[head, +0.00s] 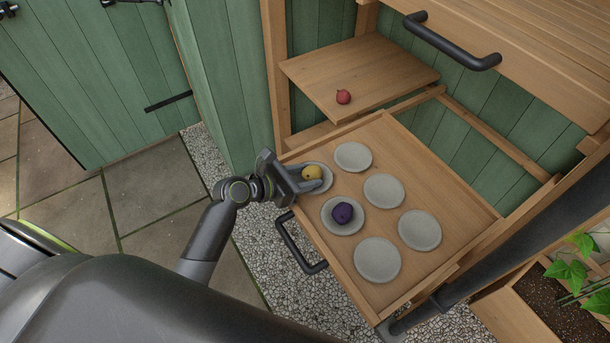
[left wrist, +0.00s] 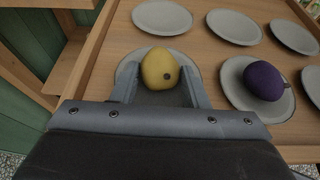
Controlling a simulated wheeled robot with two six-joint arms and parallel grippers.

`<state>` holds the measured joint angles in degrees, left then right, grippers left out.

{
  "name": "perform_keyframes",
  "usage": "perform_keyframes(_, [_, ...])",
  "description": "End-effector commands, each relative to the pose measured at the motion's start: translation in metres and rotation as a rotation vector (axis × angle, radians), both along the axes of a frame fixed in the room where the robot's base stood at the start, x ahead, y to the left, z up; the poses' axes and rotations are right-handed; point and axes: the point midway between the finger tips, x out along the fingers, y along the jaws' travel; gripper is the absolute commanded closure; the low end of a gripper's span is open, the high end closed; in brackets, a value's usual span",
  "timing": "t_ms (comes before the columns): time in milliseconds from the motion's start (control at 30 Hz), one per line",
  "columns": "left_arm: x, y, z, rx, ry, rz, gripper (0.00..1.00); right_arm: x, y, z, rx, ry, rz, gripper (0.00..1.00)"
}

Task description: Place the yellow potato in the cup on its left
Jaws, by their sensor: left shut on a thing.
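The yellow potato (head: 312,172) is between the fingers of my left gripper (head: 308,181), which is shut on it. It also shows in the left wrist view (left wrist: 160,69), with a dark spot on its side. The potato is over a grey round saucer (head: 326,183) at the drawer's left corner, partly hidden by the gripper. I cannot tell whether the potato touches this saucer. No upright cup shows, only flat round saucers. My right gripper is not in view.
A purple potato (head: 343,213) lies on a neighbouring saucer (head: 343,229). Empty saucers (head: 353,157) fill other places in the open wooden drawer (head: 455,196). A red potato (head: 343,97) lies on the shelf (head: 385,72). A drawer handle (head: 299,246) juts out in front.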

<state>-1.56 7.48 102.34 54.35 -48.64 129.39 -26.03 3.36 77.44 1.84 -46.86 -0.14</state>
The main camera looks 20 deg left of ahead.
Motion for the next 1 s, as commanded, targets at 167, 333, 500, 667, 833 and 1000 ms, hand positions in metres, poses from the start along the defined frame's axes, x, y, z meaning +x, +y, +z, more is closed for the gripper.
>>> perform_keyframes(167, [0.0, 0.0, -0.003, -0.001, 0.001, 0.0, 0.52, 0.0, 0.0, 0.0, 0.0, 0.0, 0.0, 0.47])
perform_keyframes(333, [0.0, 0.0, -0.003, -0.001, 0.001, 0.0, 0.5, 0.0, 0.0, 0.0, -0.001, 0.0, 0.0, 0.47])
perform_keyframes(500, [0.0, 0.0, 0.0, 0.0, -0.001, 0.0, 0.5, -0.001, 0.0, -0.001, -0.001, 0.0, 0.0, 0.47])
perform_keyframes(667, [-0.012, 0.01, 0.007, 0.002, 0.001, 0.001, 0.5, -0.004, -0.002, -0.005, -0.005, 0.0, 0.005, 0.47])
perform_keyframes(833, [-0.037, 0.029, 0.02, 0.005, 0.001, 0.001, 0.5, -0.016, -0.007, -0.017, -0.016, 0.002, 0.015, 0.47])
perform_keyframes(1000, [-0.064, 0.049, 0.034, 0.005, 0.003, -0.001, 0.5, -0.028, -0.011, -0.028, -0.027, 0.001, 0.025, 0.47])
